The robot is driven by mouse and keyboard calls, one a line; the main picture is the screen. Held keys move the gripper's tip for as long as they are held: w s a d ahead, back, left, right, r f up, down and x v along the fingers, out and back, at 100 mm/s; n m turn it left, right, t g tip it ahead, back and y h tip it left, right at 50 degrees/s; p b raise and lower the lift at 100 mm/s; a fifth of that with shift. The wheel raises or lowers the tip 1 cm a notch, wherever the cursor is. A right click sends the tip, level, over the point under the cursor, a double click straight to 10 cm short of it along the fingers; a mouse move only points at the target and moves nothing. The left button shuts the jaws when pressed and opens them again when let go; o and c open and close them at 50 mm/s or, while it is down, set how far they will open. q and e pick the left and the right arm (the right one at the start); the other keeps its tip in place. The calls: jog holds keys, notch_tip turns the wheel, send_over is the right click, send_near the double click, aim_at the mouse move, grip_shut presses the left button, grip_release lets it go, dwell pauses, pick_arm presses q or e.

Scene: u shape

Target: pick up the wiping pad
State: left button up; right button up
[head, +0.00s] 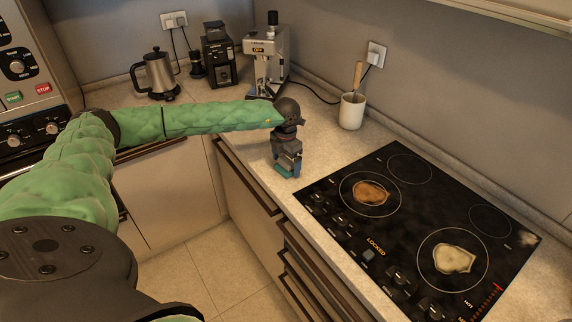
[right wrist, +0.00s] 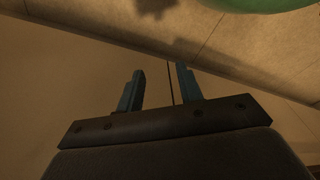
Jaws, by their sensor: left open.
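A small teal patch (head: 283,172) shows low at the gripper, close to the worktop. I cannot tell whether it is the wiping pad or a fingertip. No other clear wiping pad shows; the gripper hides part of the worktop there. My right gripper (right wrist: 160,88) shows in the right wrist view, its two fingers apart with nothing between them.
The black cooktop (head: 400,180) has a brown stain (head: 370,193) and a cream stain (head: 454,259), with knobs along its front. A white utensil pot (head: 352,111), coffee machine (head: 266,60), grinder (head: 219,57) and kettle (head: 158,74) stand behind. Drawers (head: 247,195) lie below the worktop edge.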

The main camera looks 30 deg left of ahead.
pick_arm(q)
jog(key=shift+f, duration=0.1)
jog(key=c, duration=1.1)
jog(key=shift+o, duration=0.2)
